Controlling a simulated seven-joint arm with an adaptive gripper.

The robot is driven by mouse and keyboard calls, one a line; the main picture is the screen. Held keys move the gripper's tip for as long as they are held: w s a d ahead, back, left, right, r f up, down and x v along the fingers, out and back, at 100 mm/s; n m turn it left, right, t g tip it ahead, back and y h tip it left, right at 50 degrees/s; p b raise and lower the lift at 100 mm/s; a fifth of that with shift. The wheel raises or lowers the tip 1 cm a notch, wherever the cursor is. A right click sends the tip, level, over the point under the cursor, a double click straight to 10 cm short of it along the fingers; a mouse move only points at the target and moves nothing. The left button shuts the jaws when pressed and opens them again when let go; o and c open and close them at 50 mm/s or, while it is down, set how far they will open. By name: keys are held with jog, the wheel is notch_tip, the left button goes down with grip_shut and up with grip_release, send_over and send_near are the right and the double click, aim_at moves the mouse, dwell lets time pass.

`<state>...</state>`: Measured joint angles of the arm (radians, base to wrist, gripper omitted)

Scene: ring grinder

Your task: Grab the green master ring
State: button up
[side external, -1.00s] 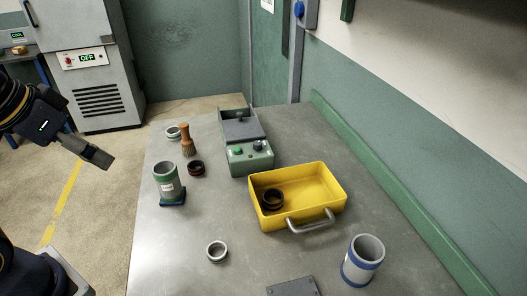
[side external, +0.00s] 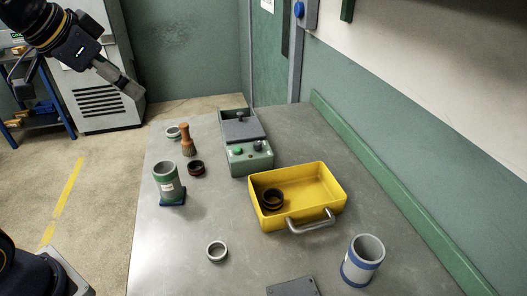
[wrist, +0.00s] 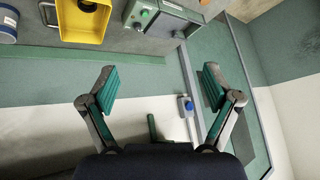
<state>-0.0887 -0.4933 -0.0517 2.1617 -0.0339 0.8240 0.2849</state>
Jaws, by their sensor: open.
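The small pale ring with a greenish band (side external: 173,132), which looks like the green master ring, lies at the far left of the table in the side view, behind a wooden-handled brush (side external: 187,142). My gripper (side external: 133,91) is in the air left of and above the table's far end, apart from the ring. In the wrist view my gripper (wrist: 158,78) has its two green-padded fingers spread wide with nothing between them. The ring does not show in the wrist view.
A green-banded cylinder (side external: 166,183) stands on a blue base. A dark red-banded ring (side external: 196,168) and a grey ring (side external: 217,251) lie nearby. A green machine (side external: 250,157), a yellow tray (side external: 328,207) holding dark rings and a blue-banded cylinder (side external: 361,263) are further right.

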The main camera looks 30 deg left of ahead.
jog(key=w+a, duration=0.4)
jog(key=w, duration=0.5)
jog(key=n+g, duration=0.3)
send_over(172, 130)
jog(key=s+d, duration=0.2)
jog(key=s, duration=0.2)
notch_tip(172, 130, down, 29)
jog(key=x, duration=0.6)
jog(key=shift+w+d+r, duration=0.15)
jog(key=shift+w, duration=0.05)
jog(key=c, duration=1.3)
jog(key=shift+r, duration=0.1)
jog(key=shift+c, duration=0.3)
jog(key=shift+r, duration=0.1)
